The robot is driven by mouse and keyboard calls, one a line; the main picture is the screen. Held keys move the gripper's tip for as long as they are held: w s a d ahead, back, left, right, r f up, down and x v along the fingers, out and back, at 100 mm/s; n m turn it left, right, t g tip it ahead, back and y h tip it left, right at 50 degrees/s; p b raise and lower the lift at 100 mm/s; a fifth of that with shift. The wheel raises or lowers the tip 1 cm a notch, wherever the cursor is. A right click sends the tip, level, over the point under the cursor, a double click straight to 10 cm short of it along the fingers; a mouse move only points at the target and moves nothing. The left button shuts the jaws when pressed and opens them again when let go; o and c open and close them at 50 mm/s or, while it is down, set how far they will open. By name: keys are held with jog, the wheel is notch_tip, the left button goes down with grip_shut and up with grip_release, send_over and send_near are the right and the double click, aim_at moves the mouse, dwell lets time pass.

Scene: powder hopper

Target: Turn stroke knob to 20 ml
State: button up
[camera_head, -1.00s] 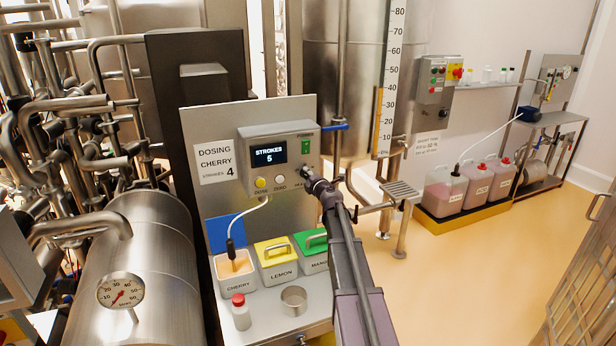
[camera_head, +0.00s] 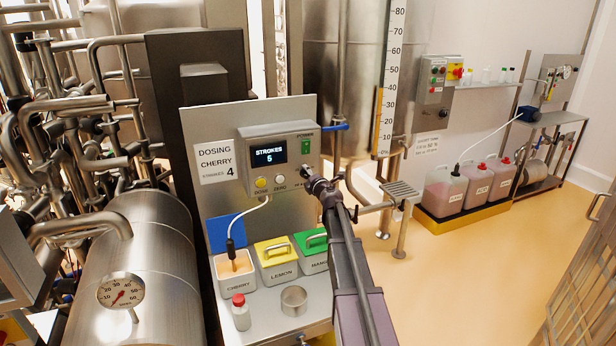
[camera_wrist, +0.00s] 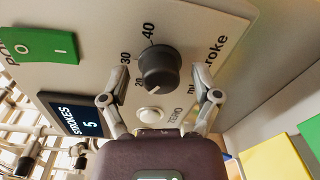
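The stroke knob (camera_wrist: 158,68) is dark and round, on the dosing unit's panel in the wrist view. Its pale pointer mark faces the lower edge of the picture, slightly left. The printed 20, 30 and 40 run up its left side; the 20 is partly hidden. My gripper (camera_wrist: 160,72) is open, with one finger on each side of the knob and a gap visible on both sides. In the head view my gripper (camera_head: 315,183) is at the lower right of the dosing unit (camera_head: 241,161) and largely hides the knob.
The display (camera_head: 269,156) reads STROKES 5. The white zero button (camera_wrist: 150,114) sits just below the knob in the wrist view, near my fingers. A green power switch (camera_wrist: 40,47) is at upper left. Cherry (camera_head: 233,272), lemon (camera_head: 278,270) and mango (camera_head: 314,262) containers stand below the unit.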

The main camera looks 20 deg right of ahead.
jog(key=shift+m, duration=0.4)
